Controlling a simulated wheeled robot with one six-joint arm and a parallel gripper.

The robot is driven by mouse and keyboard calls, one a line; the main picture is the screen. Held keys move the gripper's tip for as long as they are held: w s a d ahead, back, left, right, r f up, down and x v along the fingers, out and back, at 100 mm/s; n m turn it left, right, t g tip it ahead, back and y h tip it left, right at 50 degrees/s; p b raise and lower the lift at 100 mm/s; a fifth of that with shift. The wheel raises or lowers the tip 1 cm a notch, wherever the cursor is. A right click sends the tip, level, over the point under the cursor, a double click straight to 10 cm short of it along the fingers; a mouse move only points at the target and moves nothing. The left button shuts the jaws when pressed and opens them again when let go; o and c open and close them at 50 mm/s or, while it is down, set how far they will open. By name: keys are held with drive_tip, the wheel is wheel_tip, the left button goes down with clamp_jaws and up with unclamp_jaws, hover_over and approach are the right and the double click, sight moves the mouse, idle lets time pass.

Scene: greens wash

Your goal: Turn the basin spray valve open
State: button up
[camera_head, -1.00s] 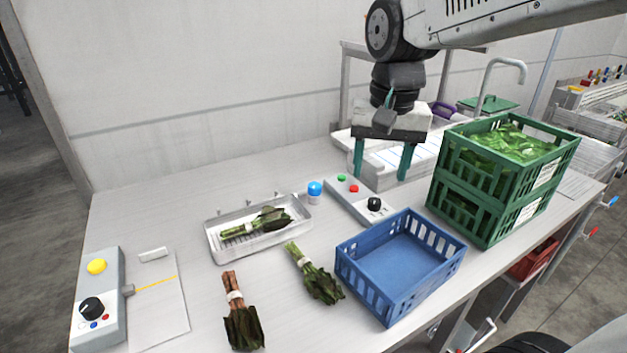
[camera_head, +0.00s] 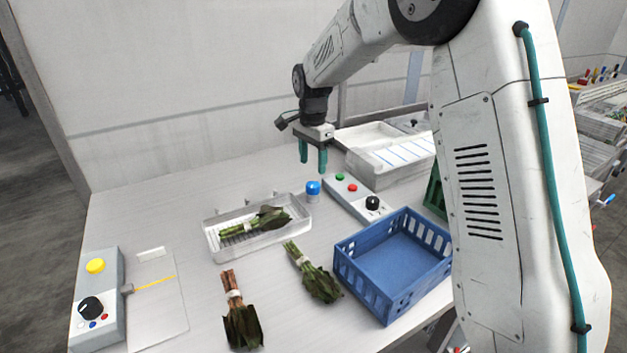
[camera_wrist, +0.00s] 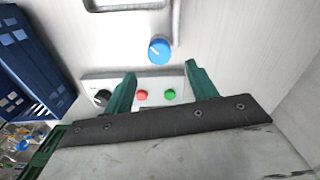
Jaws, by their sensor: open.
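A blue knob (camera_head: 313,188) on a white base stands on the counter at the right end of the metal basin (camera_head: 212,243); I take it as the spray valve. A bunch of greens (camera_head: 262,221) lies in the basin. My gripper (camera_head: 313,168) is open and empty, pointing down, and appears just above or behind the knob. In the wrist view the knob (camera_wrist: 159,51) shows a white mark on its top and lies just beyond the gap between my green fingertips (camera_wrist: 160,72). I see no contact with it.
A control box (camera_head: 355,198) with green, red and black controls sits right of the knob. A blue crate (camera_head: 345,280) stands in front. Two leafy bunches (camera_head: 241,315) (camera_head: 314,275) lie on the counter. A box with a yellow button (camera_head: 96,266) is at left.

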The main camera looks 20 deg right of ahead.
sight(313, 184)
wheel_tip(313, 184, down, 7)
drive_tip(key=shift+r, duration=0.15)
drive_tip(key=c, duration=1)
